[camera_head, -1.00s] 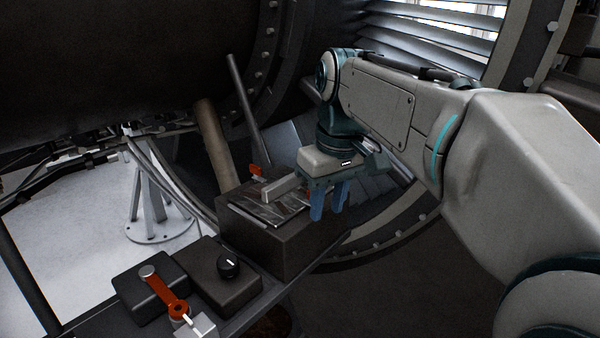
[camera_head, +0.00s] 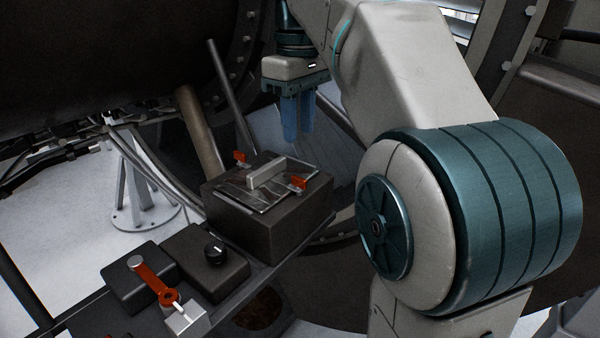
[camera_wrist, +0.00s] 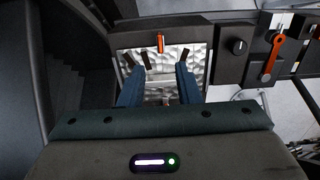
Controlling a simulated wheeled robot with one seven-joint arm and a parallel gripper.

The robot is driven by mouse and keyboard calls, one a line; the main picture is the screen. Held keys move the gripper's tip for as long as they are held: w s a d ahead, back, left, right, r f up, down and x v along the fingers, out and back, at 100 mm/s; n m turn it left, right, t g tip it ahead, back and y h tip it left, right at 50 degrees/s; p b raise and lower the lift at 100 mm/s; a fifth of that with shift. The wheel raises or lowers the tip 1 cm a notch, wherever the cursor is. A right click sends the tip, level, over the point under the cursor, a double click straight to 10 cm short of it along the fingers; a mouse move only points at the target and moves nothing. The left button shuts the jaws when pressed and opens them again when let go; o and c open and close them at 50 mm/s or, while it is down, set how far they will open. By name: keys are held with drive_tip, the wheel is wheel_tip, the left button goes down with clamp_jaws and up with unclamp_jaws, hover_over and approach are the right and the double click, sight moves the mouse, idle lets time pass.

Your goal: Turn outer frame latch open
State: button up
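A dark box (camera_head: 262,228) carries a shiny metal panel (camera_head: 232,182) on its sloping top, with a pale bar handle (camera_head: 267,173) across it. Two small red latches sit at the panel's edges: one at the far left (camera_head: 240,157) and one at the right (camera_head: 298,182). I cannot tell which is the outer frame latch. My gripper (camera_head: 299,136) is empty, fingers down, above and behind the box, apart from both latches. In the wrist view its fingers (camera_wrist: 157,80) stand apart over the panel (camera_wrist: 170,58), and one red latch (camera_wrist: 160,42) shows beyond them.
A box with a black knob (camera_head: 215,250) and a box with a red lever (camera_head: 155,280) stand nearer on the same bench. A slanted pole (camera_head: 231,95) and a brown pipe (camera_head: 203,135) rise behind the panel box. A large dark engine casing (camera_head: 90,50) hangs above.

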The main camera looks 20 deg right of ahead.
sight(299, 177)
wheel_tip(299, 177, down, 9)
drive_tip(key=shift+f+b, duration=0.2)
drive_tip(key=shift+b, duration=0.25)
clamp_jaws()
